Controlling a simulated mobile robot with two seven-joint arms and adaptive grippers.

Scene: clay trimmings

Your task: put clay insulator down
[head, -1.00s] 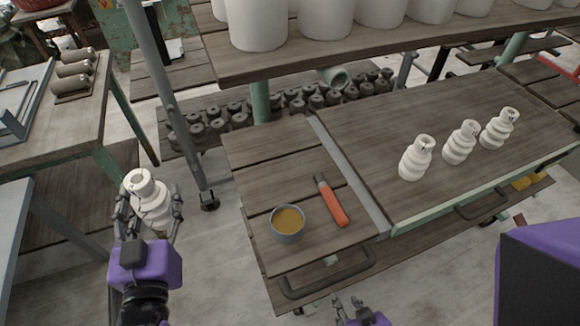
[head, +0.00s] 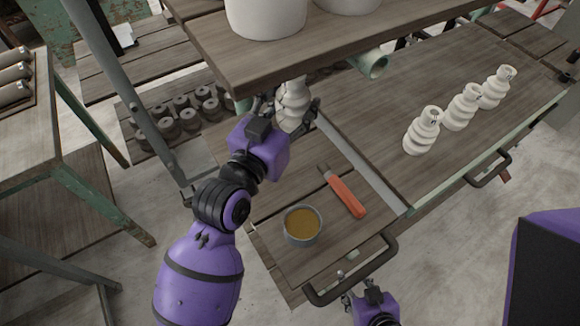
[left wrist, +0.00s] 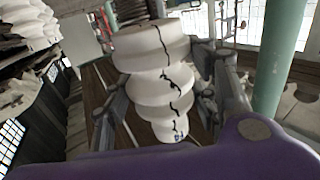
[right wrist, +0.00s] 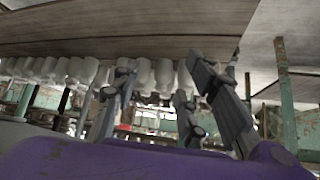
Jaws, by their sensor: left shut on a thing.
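My left gripper (head: 290,108) is shut on a white ribbed clay insulator (head: 293,98), at the back of the left wooden tabletop (head: 262,205) and close to the upper shelf's edge. In the left wrist view the insulator (left wrist: 160,85) sits between the fingers with a dark jagged crack down its side. I cannot tell whether it touches the boards. Three similar insulators stand upright on the right tabletop: the near one (head: 422,132), the middle one (head: 463,107) and the far one (head: 496,88). My right gripper (right wrist: 165,100) is open and empty, low by the table's front.
An orange-handled tool (head: 345,193) and a bowl of brown liquid (head: 302,225) occupy the left tabletop's front. A grey strip (head: 365,165) divides the tabletops. The upper shelf (head: 340,45) with large white pots overhangs the back. A metal handle (head: 350,278) juts from the front.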

